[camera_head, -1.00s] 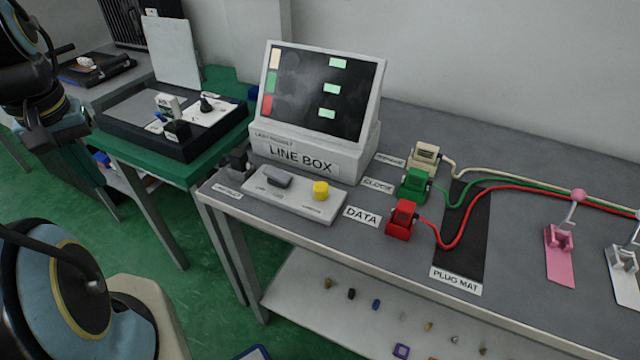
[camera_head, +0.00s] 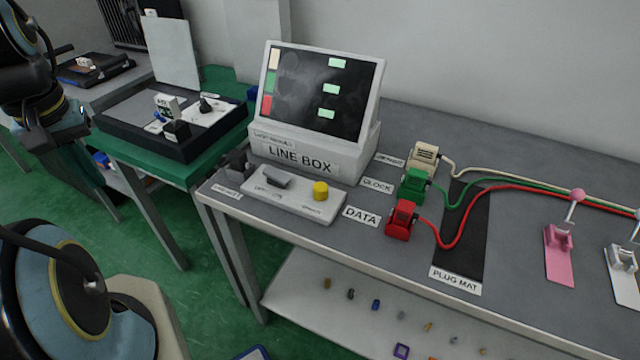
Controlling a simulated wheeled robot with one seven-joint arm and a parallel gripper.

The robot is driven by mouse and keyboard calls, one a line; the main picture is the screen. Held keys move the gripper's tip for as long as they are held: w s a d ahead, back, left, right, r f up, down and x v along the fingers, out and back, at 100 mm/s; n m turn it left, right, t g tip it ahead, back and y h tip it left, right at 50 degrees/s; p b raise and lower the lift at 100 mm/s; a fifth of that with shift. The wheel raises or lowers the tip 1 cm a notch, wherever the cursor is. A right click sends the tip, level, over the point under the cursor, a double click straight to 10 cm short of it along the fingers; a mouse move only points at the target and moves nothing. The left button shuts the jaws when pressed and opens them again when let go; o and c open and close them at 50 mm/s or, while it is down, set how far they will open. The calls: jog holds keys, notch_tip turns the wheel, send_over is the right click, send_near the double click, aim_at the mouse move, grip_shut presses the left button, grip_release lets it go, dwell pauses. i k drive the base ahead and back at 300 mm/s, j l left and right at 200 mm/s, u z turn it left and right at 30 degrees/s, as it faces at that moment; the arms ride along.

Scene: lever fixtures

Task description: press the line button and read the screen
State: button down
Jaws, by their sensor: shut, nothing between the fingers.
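The line box (camera_head: 303,158) stands on the grey bench with a tilted dark screen (camera_head: 318,92). The screen shows cream, green and red blocks down its left side and three pale green marks to the right, with no text I can read. In front lies a pale panel (camera_head: 290,200) with a grey rocker-like control (camera_head: 277,181) and a round yellow button (camera_head: 320,190). Their small labels are too blurred to read. My gripper (camera_head: 88,176) is a dark shape at the left, shut and empty, well away from the panel. Its fingertips are hard to make out.
Cream (camera_head: 424,157), green (camera_head: 414,185) and red (camera_head: 401,219) plug blocks with cables sit right of the panel. A dark plug mat (camera_head: 462,240) and pink lever fixture (camera_head: 559,254) lie farther right. A green table (camera_head: 150,160) with a black tray stands left.

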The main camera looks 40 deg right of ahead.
aim_at(320, 189)
jog(key=i+j, duration=0.35)
jog(key=i, duration=0.3)
jog(key=z, duration=1.65)
jog(key=j, duration=0.1)
